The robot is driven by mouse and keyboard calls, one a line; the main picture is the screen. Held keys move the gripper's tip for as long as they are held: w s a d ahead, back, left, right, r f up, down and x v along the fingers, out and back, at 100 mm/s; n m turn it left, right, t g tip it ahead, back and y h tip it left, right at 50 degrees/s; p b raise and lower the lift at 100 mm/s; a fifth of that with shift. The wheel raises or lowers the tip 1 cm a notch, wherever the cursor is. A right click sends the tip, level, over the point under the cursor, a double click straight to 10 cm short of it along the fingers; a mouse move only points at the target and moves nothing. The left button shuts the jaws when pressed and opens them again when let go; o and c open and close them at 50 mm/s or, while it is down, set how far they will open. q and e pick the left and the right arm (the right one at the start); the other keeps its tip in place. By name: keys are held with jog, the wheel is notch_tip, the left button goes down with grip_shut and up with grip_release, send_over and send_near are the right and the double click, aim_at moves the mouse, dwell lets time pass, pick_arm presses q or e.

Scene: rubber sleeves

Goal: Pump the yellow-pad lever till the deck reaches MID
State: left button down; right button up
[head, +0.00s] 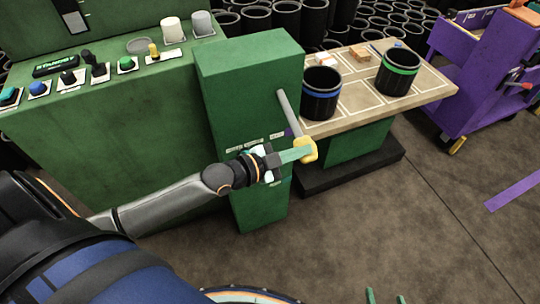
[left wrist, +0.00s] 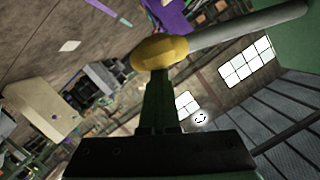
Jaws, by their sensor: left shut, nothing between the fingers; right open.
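The lever is a grey rod (head: 288,112) on a green column (head: 250,70), slanting down to a yellow pad (head: 309,149). My left gripper (head: 299,154) is shut and empty, its green fingertips at the pad, seemingly touching it. In the left wrist view the shut fingers (left wrist: 160,103) meet the underside of the yellow pad (left wrist: 160,52) in the picture. The tan deck (head: 429,83) is right of the column on a green base. Small labels (head: 255,141) on the column are partly behind my left gripper and unreadable. My right gripper (head: 386,298) is open and empty at the bottom edge.
Two black sleeves, one blue-banded (head: 321,95) and one green-banded (head: 397,72), stand on the deck with small blocks. A green control console (head: 110,95) is left. A purple cart (head: 480,75) is right. Floor (head: 400,215) in front is clear.

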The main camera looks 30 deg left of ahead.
pick_arm(q)
jog(key=v, duration=1)
pick_arm(e)
jog(key=shift+s+d+f, duration=0.1)
jog(key=shift+s+d, duration=0.05)
jog(key=shift+s, duration=0.25)
jog(key=shift+s+d+f, duration=0.1)
jog(key=shift+s+d, duration=0.05)
jog(key=shift+s, duration=0.25)
pick_arm(q)
jog(key=shift+r, duration=0.1)
jog(key=s+d+f+n+g+y+p, duration=0.4)
jog(key=s+f+n, duration=0.6)
jog(key=f, duration=0.3)
jog(key=shift+s+f+n+y+p, duration=0.2)
jog(key=shift+f+n+y+p, duration=0.2)
jog(key=shift+y+p, duration=0.5)
pick_arm(e)
jog(key=r, duration=0.5)
jog(key=shift+s+d+r, duration=0.15)
jog(key=shift+d+r, duration=0.1)
jog(key=shift+r, duration=0.15)
